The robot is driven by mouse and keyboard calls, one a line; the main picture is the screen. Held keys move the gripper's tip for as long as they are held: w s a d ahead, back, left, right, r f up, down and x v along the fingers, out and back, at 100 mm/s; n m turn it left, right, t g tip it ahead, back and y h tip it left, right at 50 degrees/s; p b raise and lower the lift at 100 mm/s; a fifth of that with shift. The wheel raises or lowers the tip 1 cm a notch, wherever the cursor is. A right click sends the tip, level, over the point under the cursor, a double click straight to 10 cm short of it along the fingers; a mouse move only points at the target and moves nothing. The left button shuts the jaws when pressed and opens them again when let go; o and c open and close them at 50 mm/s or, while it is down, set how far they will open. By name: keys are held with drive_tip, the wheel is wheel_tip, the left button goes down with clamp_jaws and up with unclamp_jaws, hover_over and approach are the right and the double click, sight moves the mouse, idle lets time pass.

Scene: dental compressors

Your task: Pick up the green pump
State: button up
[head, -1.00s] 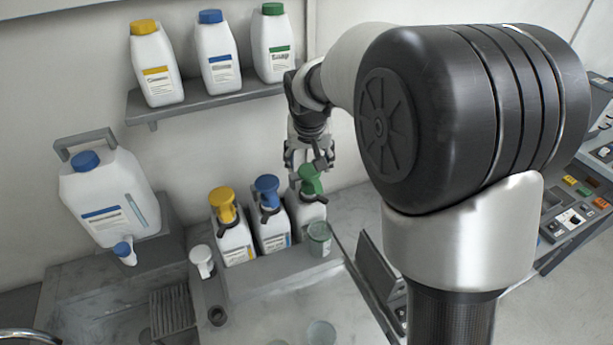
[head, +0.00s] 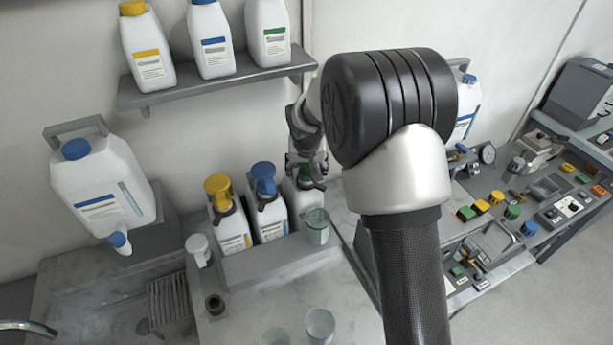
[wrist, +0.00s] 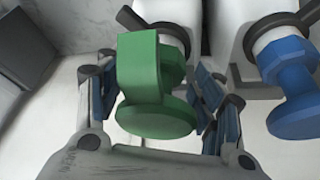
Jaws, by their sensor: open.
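The green pump (wrist: 150,80) sits upright on its white bottle, the right one of three in a row. In the wrist view it lies between the two open fingers of my gripper (wrist: 157,103), one on each side with small gaps. In the head view my gripper (head: 306,172) is over the right bottle (head: 302,205) and mostly hides the green pump (head: 305,174). The blue pump (head: 264,178) is on the middle bottle, and shows close on the right in the wrist view (wrist: 290,80).
The yellow pump (head: 219,190) is on the left bottle. A clear cup (head: 317,226) stands in front of the right bottle. A shelf (head: 215,88) with several bottles hangs above. A large jug (head: 100,185) stands at left. Control panels (head: 560,195) fill the right side.

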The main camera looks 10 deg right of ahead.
drive_tip(key=shift+c, duration=0.3)
drive_tip(key=c, duration=0.9)
